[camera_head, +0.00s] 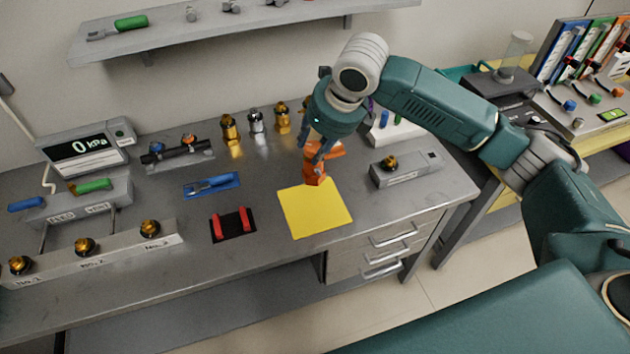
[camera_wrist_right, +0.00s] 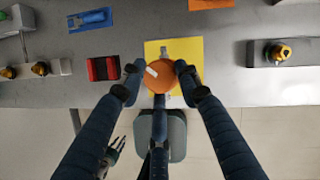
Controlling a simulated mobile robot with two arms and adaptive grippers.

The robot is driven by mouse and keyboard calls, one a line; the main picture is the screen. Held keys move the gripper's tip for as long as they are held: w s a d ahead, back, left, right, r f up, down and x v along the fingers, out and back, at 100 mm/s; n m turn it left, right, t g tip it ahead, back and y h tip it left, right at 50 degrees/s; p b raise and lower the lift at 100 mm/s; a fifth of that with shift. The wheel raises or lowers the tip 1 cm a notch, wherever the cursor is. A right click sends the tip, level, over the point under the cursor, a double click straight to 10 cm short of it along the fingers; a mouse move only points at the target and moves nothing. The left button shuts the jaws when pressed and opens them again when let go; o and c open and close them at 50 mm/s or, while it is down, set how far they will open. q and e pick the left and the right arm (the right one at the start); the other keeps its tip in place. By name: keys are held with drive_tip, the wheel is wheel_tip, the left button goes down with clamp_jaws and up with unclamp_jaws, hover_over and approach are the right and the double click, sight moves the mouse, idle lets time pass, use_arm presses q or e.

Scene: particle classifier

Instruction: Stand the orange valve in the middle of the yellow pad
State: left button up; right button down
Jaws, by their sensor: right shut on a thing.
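The orange valve (camera_head: 315,176) is upright between the fingers of my right gripper (camera_head: 318,152), which is shut on it. In the head view its lower end shows at the back edge of the yellow pad (camera_head: 318,215). In the right wrist view the valve's round orange end (camera_wrist_right: 160,77) sits between the fingertips, in front of the pad (camera_wrist_right: 190,50). I cannot tell whether it touches anything below. My fingers hide part of the valve. What looks like my left gripper (camera_wrist_right: 112,152) shows small and low in the right wrist view; its fingers are unclear.
A black stand with red bars (camera_head: 233,225) is left of the pad, with a blue tray (camera_head: 211,186) behind it. A grey box with a brass fitting (camera_head: 405,169) is to the right. Several metal fittings stand behind. The pad's middle and front are bare.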

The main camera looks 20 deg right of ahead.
sight(315, 181)
wheel_tip(315, 181, down, 12)
drive_tip(key=shift+r+p, duration=0.15)
drive_tip(key=shift+p, duration=0.9)
drive_tip(key=shift+f, duration=0.35)
drive_tip(key=c, duration=1.2)
unclamp_jaws()
drive_tip(key=shift+f, duration=0.15)
drive_tip(key=b+v, duration=0.2)
drive_tip(key=v, duration=1)
drive_tip(key=shift+s, duration=0.1)
